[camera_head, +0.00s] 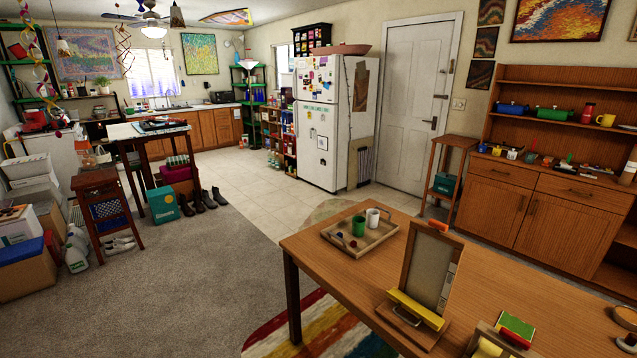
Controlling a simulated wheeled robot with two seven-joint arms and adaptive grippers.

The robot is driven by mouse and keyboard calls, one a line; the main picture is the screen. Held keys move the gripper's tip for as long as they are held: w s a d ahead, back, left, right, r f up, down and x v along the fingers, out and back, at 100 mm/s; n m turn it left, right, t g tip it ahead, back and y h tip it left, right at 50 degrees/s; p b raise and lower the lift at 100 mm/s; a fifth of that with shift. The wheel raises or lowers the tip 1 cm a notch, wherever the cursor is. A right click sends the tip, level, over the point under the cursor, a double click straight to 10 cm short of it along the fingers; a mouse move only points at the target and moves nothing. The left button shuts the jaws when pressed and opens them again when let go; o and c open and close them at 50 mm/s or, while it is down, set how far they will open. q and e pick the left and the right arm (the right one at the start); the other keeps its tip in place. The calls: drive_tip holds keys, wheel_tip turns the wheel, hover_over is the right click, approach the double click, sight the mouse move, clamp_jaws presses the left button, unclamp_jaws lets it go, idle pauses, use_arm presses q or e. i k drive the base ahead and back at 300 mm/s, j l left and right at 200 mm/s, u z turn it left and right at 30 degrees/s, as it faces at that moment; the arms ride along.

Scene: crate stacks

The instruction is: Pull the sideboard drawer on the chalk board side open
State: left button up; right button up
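The wooden sideboard (522,211) stands against the back wall at the right. It has two drawers side by side under its top, a left drawer (503,171) and a right drawer (583,192), each with a dark handle. Both drawers look shut, with two doors below them. No thing in view is clearly a chalk board; a wood-framed greyish panel (428,268) stands tilted on the near table, and I cannot tell if it is one. Neither of my grippers is in view.
The wooden table (350,282) fills the lower right, between me and the sideboard. It bears a tray (334,237) with cups. A small stand (433,181) is left of the sideboard, near the white door (408,95). Carpet (215,270) at left is open.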

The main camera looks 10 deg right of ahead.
sight(616, 202)
drive_tip(key=i+j+u, duration=0.2)
drive_tip(key=i+u, duration=0.55)
drive_tip(key=i+j+u, duration=0.15)
drive_tip(key=i, duration=0.6)
drive_tip(key=i+j+z, duration=0.25)
drive_tip(key=i, duration=1.3)
drive_tip(key=i+z, duration=0.25)
drive_tip(key=i, duration=0.15)
drive_tip(key=i+z, duration=0.3)
drive_tip(key=i, duration=0.15)
drive_tip(key=i+l+z, duration=0.1)
drive_tip(key=i+z, duration=0.75)
drive_tip(key=i+l+z, duration=0.1)
drive_tip(key=i+z, duration=0.55)
drive_tip(key=z, duration=0.2)
drive_tip(key=i+z, duration=0.45)
drive_tip(key=i, duration=0.35)
